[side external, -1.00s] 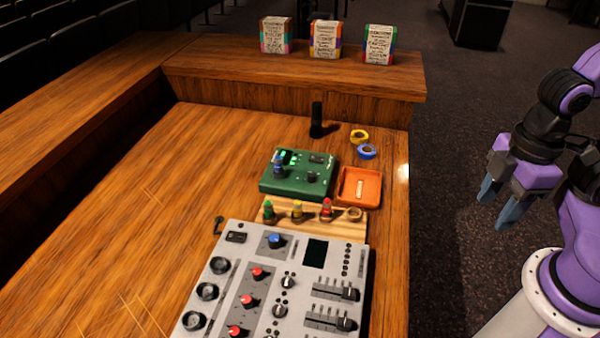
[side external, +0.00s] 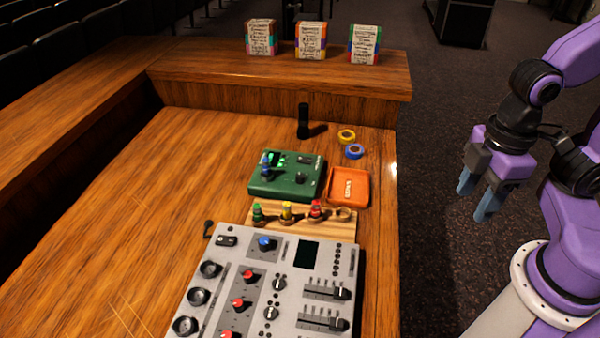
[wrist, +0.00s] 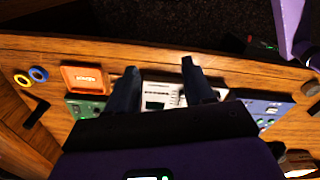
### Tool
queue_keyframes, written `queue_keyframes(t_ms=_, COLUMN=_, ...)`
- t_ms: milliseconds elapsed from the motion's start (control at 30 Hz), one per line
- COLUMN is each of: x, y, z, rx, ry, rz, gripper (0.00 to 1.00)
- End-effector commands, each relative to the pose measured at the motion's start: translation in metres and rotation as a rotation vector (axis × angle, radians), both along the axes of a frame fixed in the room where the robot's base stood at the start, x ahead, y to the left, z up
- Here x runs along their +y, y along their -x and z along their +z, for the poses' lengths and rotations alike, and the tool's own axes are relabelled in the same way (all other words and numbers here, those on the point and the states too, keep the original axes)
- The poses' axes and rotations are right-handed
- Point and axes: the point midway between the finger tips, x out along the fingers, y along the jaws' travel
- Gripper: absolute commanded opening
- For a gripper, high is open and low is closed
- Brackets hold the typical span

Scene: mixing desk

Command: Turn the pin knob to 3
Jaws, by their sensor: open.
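A grey mixing desk (side external: 232,268) lies at the front of the wooden table, with a blue knob (side external: 266,243), several red knobs, grey knobs, and sliders. A green box (side external: 285,187) behind it carries a blue-topped upright piece (side external: 266,168) and a black knob (side external: 301,178). I cannot tell which one is the pin knob, nor read any numbers. My gripper (side external: 476,196) is open and empty, off the table's right side, touching nothing. In the wrist view, its fingers (wrist: 159,68) are apart, with the mixing desk (wrist: 160,92) partly visible between them.
A wooden strip (side external: 300,230) holds green, yellow and red pieces. An orange tray (side external: 350,202), yellow ring (side external: 347,136), blue ring (side external: 354,152) and black cylinder (side external: 303,121) stand behind. Labelled boxes (side external: 311,41) sit on the back ledge. The table's left is clear.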

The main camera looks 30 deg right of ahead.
Motion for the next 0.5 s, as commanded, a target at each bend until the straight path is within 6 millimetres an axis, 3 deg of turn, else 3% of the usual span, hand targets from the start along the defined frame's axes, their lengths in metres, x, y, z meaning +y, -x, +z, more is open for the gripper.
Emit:
queue_keyframes(t_ms=167, x=0.034, y=-0.047, z=0.012, rx=0.006, ry=0.006, rz=-0.003, gripper=0.52)
queue_keyframes(t_ms=500, x=0.090, y=-0.164, z=0.024, rx=0.022, ry=0.015, rz=0.002, gripper=0.52)
